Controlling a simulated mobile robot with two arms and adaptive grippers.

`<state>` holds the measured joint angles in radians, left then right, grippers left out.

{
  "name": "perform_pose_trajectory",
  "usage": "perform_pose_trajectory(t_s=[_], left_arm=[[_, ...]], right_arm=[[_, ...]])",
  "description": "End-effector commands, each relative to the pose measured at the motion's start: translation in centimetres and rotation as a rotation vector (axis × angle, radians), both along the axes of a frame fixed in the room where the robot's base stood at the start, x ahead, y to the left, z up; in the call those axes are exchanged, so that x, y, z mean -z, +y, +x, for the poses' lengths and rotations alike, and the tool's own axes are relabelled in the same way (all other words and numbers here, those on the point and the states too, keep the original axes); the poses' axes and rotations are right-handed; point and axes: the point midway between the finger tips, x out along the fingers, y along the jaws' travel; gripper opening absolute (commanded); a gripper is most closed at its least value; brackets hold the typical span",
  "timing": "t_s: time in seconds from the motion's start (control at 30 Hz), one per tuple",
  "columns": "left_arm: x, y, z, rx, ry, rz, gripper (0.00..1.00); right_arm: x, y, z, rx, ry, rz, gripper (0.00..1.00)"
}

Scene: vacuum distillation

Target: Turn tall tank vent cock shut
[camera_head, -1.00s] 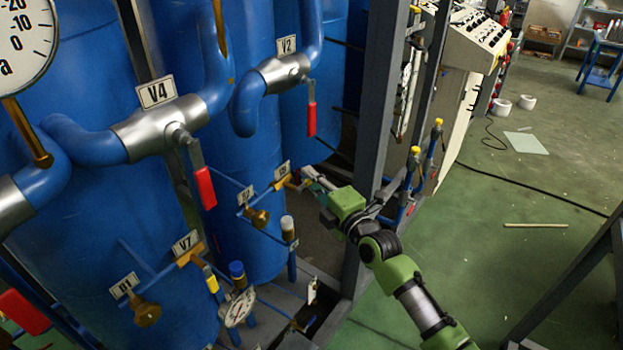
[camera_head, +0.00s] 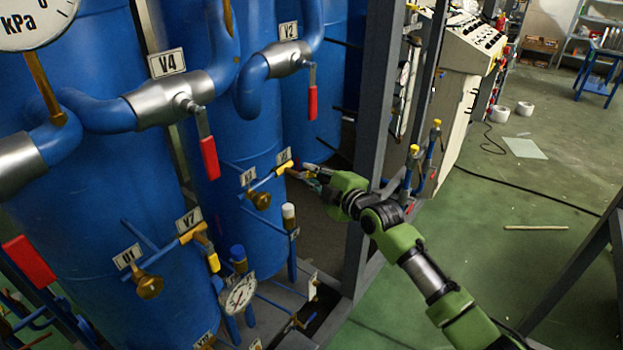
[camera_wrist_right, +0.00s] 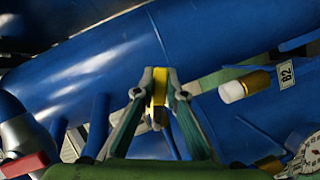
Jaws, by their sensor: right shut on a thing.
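The tall tank (camera_head: 245,145) is a blue cylinder behind the pipes. Its small brass cock (camera_head: 284,168) sits on the tank's side under a white label that is too small to read surely. My right gripper (camera_head: 312,177) reaches it from the right in the head view. In the right wrist view my right gripper (camera_wrist_right: 158,92) is shut on a yellow handle (camera_wrist_right: 158,98), with one finger on each side. The handle's exact angle to its pipe is hard to tell. My left gripper is not in view.
Lever valves V4 (camera_head: 170,105) and V2 (camera_head: 285,58) with red handles are above. A V7 cock with a yellow handle (camera_head: 213,262) and a dial gauge (camera_head: 240,293) are lower left. A grey frame post (camera_head: 375,120) stands close behind my right arm.

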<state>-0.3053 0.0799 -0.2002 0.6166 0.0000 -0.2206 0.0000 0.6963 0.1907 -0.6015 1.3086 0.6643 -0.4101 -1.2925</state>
Motion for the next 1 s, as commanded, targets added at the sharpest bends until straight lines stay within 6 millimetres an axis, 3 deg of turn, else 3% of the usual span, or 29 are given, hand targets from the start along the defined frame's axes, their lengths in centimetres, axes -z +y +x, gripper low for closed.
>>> perform_pose_trajectory(t_s=[0.47,1.0], left_arm=[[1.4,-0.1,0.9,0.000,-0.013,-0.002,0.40],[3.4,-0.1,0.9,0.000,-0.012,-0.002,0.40]], right_arm=[[2.0,0.9,-1.2,-0.001,0.370,0.269,0.00],[3.1,2.3,-3.1,-0.001,0.755,0.548,0.00]])
